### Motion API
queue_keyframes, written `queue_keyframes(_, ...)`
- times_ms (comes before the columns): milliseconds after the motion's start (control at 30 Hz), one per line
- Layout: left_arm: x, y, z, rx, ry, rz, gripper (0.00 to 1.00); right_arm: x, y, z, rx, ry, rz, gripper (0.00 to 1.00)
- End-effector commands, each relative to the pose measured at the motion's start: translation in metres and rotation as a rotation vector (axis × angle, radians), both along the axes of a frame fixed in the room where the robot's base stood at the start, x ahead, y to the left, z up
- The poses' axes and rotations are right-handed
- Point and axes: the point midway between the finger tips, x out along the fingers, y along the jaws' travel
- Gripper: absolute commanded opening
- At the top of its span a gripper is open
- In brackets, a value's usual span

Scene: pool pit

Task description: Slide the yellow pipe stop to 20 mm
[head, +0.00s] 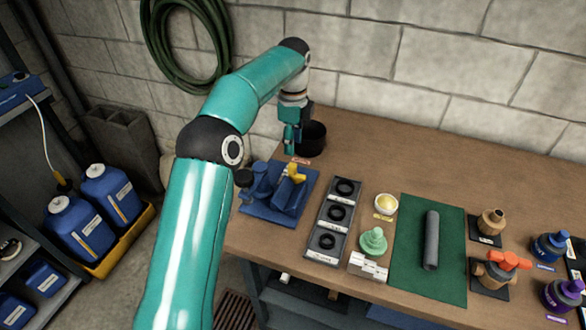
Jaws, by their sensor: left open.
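The yellow pipe stop (296,172) sits on a blue fixture (291,195) on a blue base plate (262,222) at the left end of the wooden bench. My left gripper (291,146) is open and points down just above and behind the yellow stop, beside a black cup. It looks empty; whether it touches the stop cannot be told. Any scale marks on the fixture are too small to read. My right gripper does not show.
A black cup (314,138) stands behind the fixture. A tray with black rings (328,242), a green knob (373,240) and a grey pipe (431,240) on a green mat (407,275) lie to the right. Valves and blue fittings stand farther right. The bench's back middle (420,160) is clear.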

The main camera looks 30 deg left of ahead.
Motion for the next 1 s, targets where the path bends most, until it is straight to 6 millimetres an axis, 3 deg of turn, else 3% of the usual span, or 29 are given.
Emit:
queue_keyframes(200,-0.001,0.000,-0.047,-0.001,0.003,0.000,0.43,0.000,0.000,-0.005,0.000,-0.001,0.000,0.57)
queue_keyframes(400,0.000,0.000,-0.076,-0.001,0.002,0.001,0.43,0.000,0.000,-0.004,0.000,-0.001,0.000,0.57)
queue_keyframes(867,0.001,-0.001,-0.088,-0.001,-0.001,-0.001,0.43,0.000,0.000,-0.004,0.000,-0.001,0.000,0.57)
queue_keyframes(1000,0.001,-0.002,-0.088,-0.001,-0.001,-0.002,0.21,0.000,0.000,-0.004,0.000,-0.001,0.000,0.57)
